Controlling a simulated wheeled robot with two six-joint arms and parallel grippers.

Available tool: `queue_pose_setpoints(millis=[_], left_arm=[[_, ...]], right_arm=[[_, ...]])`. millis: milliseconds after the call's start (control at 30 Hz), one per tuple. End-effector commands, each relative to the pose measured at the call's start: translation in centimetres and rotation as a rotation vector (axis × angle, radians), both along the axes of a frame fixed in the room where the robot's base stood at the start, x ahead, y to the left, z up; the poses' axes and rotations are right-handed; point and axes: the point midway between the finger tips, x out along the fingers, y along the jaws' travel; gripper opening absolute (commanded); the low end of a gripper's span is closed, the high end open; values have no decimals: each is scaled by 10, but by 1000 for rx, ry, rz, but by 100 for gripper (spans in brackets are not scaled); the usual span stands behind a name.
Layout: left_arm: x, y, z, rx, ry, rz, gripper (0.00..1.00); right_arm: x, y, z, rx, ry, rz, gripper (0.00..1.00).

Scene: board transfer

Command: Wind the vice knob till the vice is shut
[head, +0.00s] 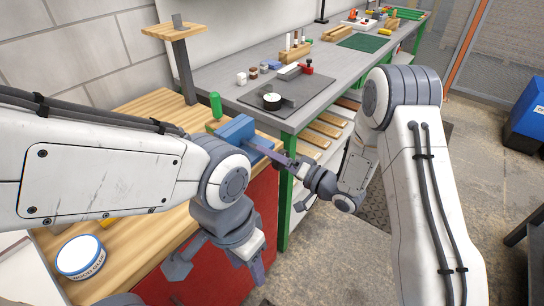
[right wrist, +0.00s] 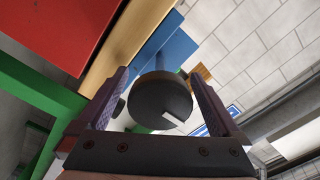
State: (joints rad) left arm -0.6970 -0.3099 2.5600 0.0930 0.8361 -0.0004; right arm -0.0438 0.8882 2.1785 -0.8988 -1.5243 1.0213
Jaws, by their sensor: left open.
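My right gripper (head: 282,158) reaches the vice from the right. In the right wrist view its two fingers (right wrist: 160,75) stand on either side of the knob; whether they touch it I cannot tell. The jaw gap of the vice is not clear. My left gripper (head: 222,268) is open and empty, pointing down in front of the red cabinet front.
A green cylinder (head: 215,105) stands behind the vice. A round blue-and-white tin (head: 80,257) is on the bench at lower left. A wooden-topped post (head: 182,60) rises at the back. The grey table (head: 225,78) beyond holds several small items.

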Motion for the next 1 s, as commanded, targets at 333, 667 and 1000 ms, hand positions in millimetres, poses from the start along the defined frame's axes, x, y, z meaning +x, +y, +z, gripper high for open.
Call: queue_pose_setpoints(millis=[333,667,1000], left_arm=[[0,0,-6,0,0,0,50],[0,0,-12,0,0,0,50],[0,0,-13,0,0,0,50]], right_arm=[[-19,-29,-1,0,1,-6,100],[-54,-76,-1,0,0,-5,100],[-62,-85,0,0,0,0,100]])
